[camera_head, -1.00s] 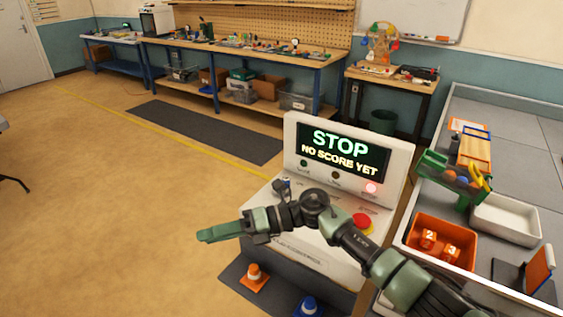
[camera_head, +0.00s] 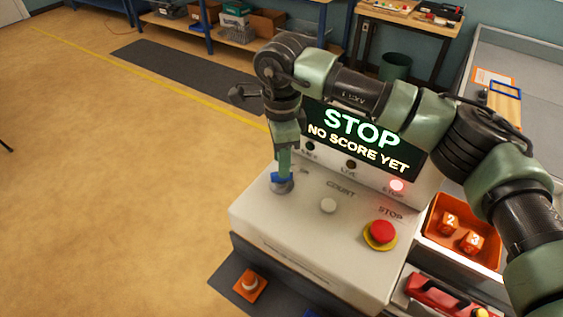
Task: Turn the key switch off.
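The key switch (camera_head: 283,187) is on the left of the white control console's sloped top. It has a round grey base and a blue part at its top. My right gripper (camera_head: 283,170) points straight down over it, with its green fingertips right at the blue part. The fingers overlap in this view, so I cannot tell whether they are closed around it. The fingers partly hide the switch, and its turned position is not clear. The console screen (camera_head: 365,136) reads "STOP NO SCORE YET", and a red lamp (camera_head: 397,187) glows below it. My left gripper is not in view.
A white button (camera_head: 328,205) and a red stop button (camera_head: 382,232) on a yellow ring sit right of the switch. An orange bin (camera_head: 433,222) with numbered blocks stands right of the console. Open floor lies left.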

